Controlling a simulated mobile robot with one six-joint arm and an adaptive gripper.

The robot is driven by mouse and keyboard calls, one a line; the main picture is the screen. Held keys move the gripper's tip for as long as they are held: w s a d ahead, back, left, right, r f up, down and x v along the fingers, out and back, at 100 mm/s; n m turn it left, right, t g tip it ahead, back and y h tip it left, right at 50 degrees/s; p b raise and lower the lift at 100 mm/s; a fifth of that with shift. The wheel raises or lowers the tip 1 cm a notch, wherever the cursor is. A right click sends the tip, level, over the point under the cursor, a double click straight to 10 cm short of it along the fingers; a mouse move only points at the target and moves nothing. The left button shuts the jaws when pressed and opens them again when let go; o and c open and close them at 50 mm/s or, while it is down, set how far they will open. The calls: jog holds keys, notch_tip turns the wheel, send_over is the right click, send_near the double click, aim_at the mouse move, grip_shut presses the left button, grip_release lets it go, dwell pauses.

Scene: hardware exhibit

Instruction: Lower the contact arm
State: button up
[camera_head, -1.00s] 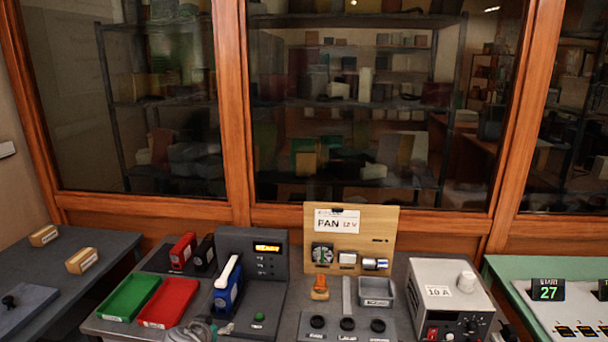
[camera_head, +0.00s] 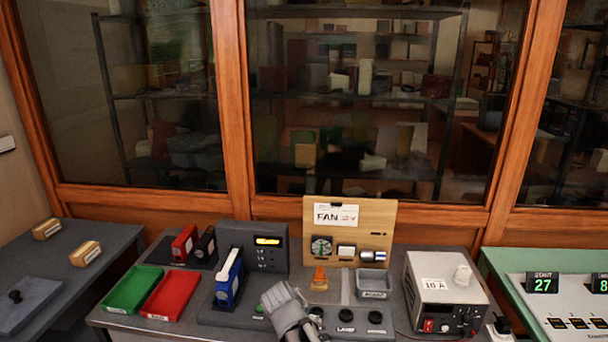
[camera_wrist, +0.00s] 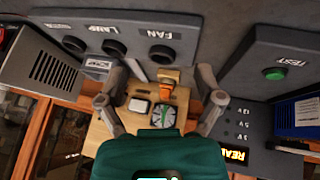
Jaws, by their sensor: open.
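The tester (camera_head: 268,258) is a dark grey unit with a lit orange display. In front of its left part stands a blue block (camera_head: 226,290). A white bar (camera_head: 229,264), apparently the contact arm, slopes over it; I cannot tell whether it touches the block. My gripper (camera_head: 285,301) is right of the blue block, in front of the tester, and apart from the bar. In the wrist view my gripper (camera_wrist: 156,98) has its two fingers spread with nothing held. The blue block (camera_wrist: 308,112) is at that view's right edge.
A green TEST button (camera_wrist: 275,74) is near my gripper. The fan board (camera_head: 384,220), an orange piece (camera_head: 319,279) and a grey tray (camera_head: 373,282) stand right. Green (camera_head: 132,288) and red (camera_head: 170,295) trays lie left. A power supply (camera_head: 445,290) stands farther right.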

jog(key=s+d+g+y+p, duration=0.1)
jog(key=s+d+g, duration=0.1)
jog(key=d, duration=0.6)
jog(key=s+d+r+n+g+y+p, duration=0.1)
jog(key=s+d+g+y+p, duration=0.1)
jog(key=s+d, duration=0.3)
jog(key=shift+d+g+y, duration=0.3)
jog(key=shift+d+g, duration=0.1)
jog(key=shift+d, duration=1.5)
jog(key=shift+s, duration=0.1)
dwell(1.0)
